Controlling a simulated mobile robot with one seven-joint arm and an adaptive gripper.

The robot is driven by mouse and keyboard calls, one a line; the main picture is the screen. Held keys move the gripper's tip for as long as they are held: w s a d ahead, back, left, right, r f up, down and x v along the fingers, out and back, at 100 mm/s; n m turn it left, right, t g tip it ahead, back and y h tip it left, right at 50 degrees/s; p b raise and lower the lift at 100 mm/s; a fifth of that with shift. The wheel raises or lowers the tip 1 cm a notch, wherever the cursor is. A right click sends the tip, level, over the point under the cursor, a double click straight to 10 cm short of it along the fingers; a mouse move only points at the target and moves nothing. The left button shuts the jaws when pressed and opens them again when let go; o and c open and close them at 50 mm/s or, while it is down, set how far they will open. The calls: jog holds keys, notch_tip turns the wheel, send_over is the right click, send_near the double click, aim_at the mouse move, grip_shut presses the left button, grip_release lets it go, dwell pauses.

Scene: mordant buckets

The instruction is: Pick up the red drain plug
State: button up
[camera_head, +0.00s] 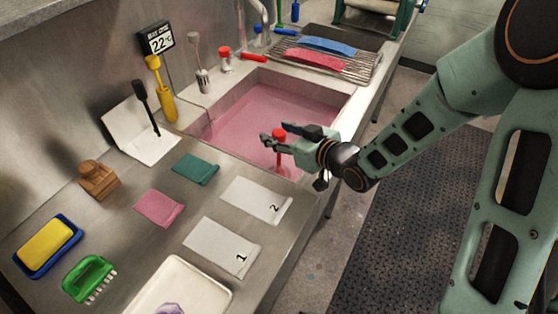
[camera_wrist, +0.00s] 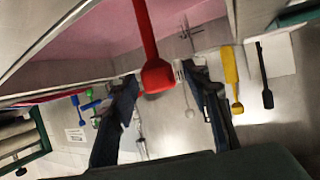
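The red drain plug (camera_head: 280,150) stands upright at the near right end of the sink of pink liquid, its stem reaching down to the liquid. My gripper (camera_head: 275,139) comes from the right, with its fingers around the plug's top. In the wrist view the plug's thick red end (camera_wrist: 158,77) lies between the two dark fingertips of my gripper (camera_wrist: 159,78). A narrow gap seems to show on each side, so the gripper looks open and not closed on it. The plug's lower end is hidden.
The sink (camera_head: 338,104) has a steel rim close to my gripper. White cards (camera_head: 256,200) and folded cloths (camera_head: 196,169) lie on the near counter. A yellow tool (camera_head: 160,88) and a rack with cloths (camera_head: 316,58) stand behind. Floor is free at the right.

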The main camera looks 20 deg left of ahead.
grip_shut()
